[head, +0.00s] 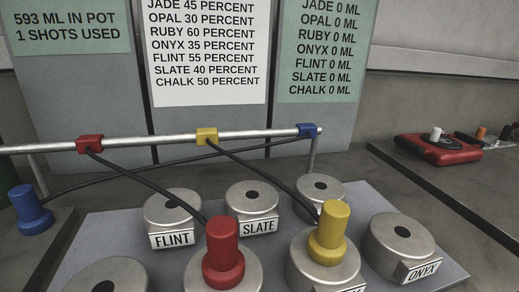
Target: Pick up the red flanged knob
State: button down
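The red flanged knob (223,250) stands upright at the lower middle of the head view, seated on top of a round grey metal cylinder (248,281). A black cable runs from behind it up to a red clip (89,143) on a metal rail. The front of that cylinder is cut off by the bottom edge. My gripper does not show in this view, so its place relative to the knob cannot be seen.
A yellow flanged knob (328,235) stands on the cylinder to the right. Cylinders marked FLINT (172,214), SLATE (252,205) and ONYX (402,240) surround them. Cables slope from the rail (150,142). A blue knob (31,212) is far left; a red device (437,149) is at right.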

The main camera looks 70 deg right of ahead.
aim_at(223, 266)
jog(key=k+l+z, duration=0.1)
jog(key=k+z, duration=0.25)
jog(key=k+l+z, duration=0.15)
jog(key=z, duration=0.2)
jog(key=k+l, duration=0.05)
jog(key=k, duration=0.05)
